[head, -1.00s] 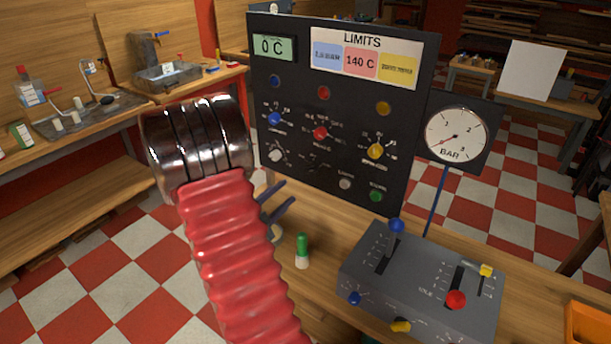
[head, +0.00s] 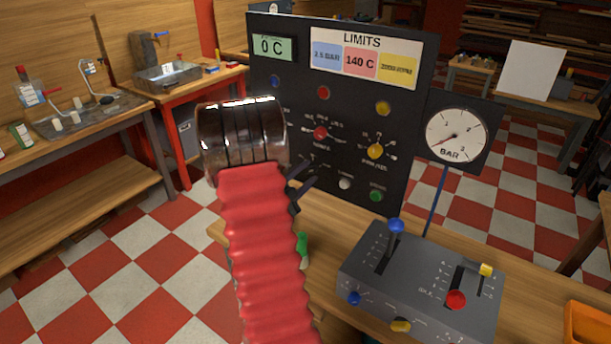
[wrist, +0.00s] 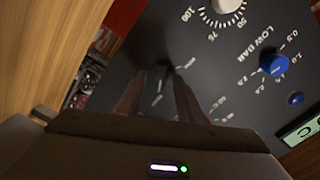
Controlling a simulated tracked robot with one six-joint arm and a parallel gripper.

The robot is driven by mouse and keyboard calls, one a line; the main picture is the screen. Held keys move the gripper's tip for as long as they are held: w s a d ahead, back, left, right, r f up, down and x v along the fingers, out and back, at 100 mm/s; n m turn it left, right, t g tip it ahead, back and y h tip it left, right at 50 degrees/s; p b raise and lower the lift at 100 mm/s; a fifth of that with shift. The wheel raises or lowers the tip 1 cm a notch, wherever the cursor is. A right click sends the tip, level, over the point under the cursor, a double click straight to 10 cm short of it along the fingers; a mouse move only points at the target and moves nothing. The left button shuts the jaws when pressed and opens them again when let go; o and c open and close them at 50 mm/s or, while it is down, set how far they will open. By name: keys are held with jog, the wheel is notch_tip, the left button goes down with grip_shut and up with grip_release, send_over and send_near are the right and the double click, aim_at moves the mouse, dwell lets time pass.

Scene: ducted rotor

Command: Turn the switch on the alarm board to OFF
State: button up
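The alarm board (head: 410,120) is an upright black panel behind the bench, with several coloured knobs and lamps. The switch (wrist: 158,77) is small and black, with tiny white labels around it that I cannot read; its setting is unclear. In the wrist view, my gripper (wrist: 155,82) is open, its two dark fingers pointing at the board with the switch in the gap near their tips. Contact cannot be told. In the head view, my gripper (head: 312,172) reaches the board's lower left part, and my arm hides the blue and white knobs there.
In the wrist view a blue knob (wrist: 273,63) and a white knob (wrist: 228,5) sit near the fingers. A red knob (head: 321,132) is just above the gripper. A grey lever box (head: 420,280) and a pressure gauge (head: 456,135) stand to the right.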

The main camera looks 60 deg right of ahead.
jog(key=shift+c, duration=0.4)
grip_shut()
jog(key=shift+n, duration=0.4)
jog(key=n, duration=1.1)
jog(key=shift+w, duration=0.15)
dwell(0.4)
jog(key=shift+o, duration=0.4)
grip_release()
jog(key=shift+r, duration=0.1)
